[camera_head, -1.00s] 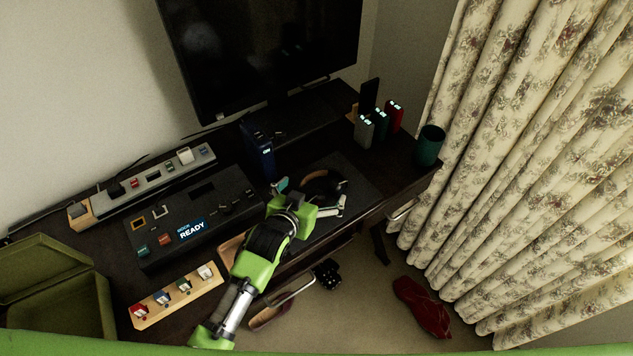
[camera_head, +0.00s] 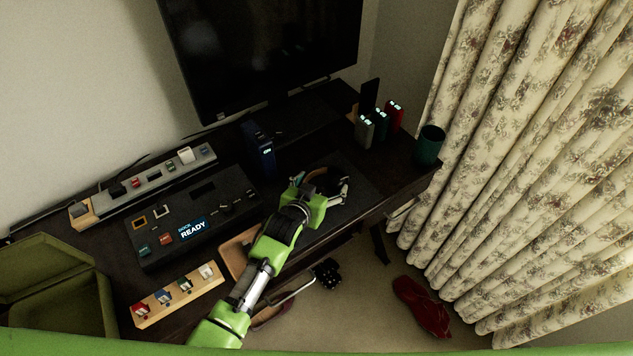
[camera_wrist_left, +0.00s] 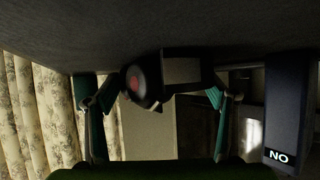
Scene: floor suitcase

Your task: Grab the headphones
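The black headphones (camera_head: 325,181) lie on the dark desk mat, partly hidden by my left gripper (camera_head: 318,192). In the left wrist view, a dark round ear cup with a red centre, part of the headphones (camera_wrist_left: 148,82), shows between the two spread fingers of my left gripper (camera_wrist_left: 158,98). The fingers are open, with gaps visible on both sides of the headphones. I cannot tell whether either finger touches them. My right gripper is not in view.
A dark blue box (camera_head: 258,145) stands left of the mat. Several upright devices (camera_head: 381,122) and a green cup (camera_head: 429,146) stand at the right. A control panel (camera_head: 195,215) and a green open case (camera_head: 60,290) are at the left. A monitor (camera_head: 265,50) stands behind.

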